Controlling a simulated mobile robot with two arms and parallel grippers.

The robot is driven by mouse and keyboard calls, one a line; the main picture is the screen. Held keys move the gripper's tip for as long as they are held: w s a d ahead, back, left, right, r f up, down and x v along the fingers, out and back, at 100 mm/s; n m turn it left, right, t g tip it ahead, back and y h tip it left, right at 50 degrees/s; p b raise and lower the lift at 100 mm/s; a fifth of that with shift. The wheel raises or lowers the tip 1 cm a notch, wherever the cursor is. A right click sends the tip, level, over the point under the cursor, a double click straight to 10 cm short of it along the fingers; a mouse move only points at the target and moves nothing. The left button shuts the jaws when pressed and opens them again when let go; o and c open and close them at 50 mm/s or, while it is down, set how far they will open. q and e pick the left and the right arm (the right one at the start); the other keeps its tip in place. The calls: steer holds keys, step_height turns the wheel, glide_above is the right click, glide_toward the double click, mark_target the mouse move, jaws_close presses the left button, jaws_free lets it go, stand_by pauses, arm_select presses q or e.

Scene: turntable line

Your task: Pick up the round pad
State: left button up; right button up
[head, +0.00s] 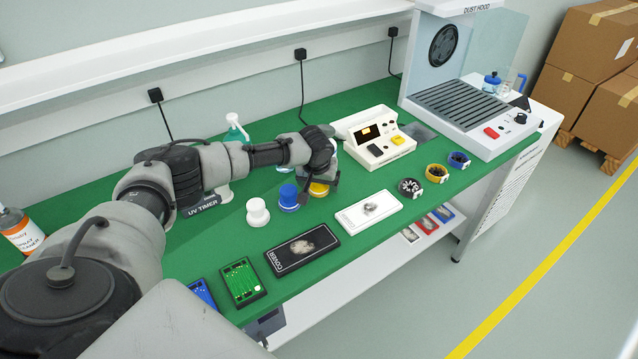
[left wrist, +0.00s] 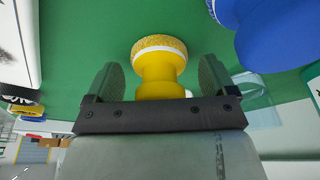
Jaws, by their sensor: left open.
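A yellow round pad with a knob handle (head: 319,190) stands on the green bench top. In the left wrist view the yellow pad (left wrist: 160,50) shows a textured face and a white ring, with its knob between my fingers. My left gripper (head: 322,172) is open over it; in the left wrist view the two fingers (left wrist: 160,82) stand on either side of the knob with gaps. The gripper hides part of the pad in the head view. A blue knobbed piece (head: 288,197) and a white one (head: 257,213) stand to its left. My right gripper is not seen.
A white device with a yellow button (head: 397,140) stands behind. The dust hood (head: 465,100) is at the far right.

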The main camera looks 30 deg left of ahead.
arm_select(q)
steer(key=c, duration=0.9)
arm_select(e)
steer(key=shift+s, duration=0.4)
arm_select(q)
steer(key=shift+c, duration=0.2)
steer(key=shift+r, duration=0.15)
steer(key=r, duration=0.4)
steer(key=shift+d+r+b, duration=0.1)
steer(key=shift+d+b, duration=0.15)
steer(key=shift+b, duration=0.15)
steer(key=s+d+r+b, duration=0.1)
steer(key=s+d+r, duration=0.4)
steer(key=d, duration=0.5)
steer(key=shift+r, duration=0.85)
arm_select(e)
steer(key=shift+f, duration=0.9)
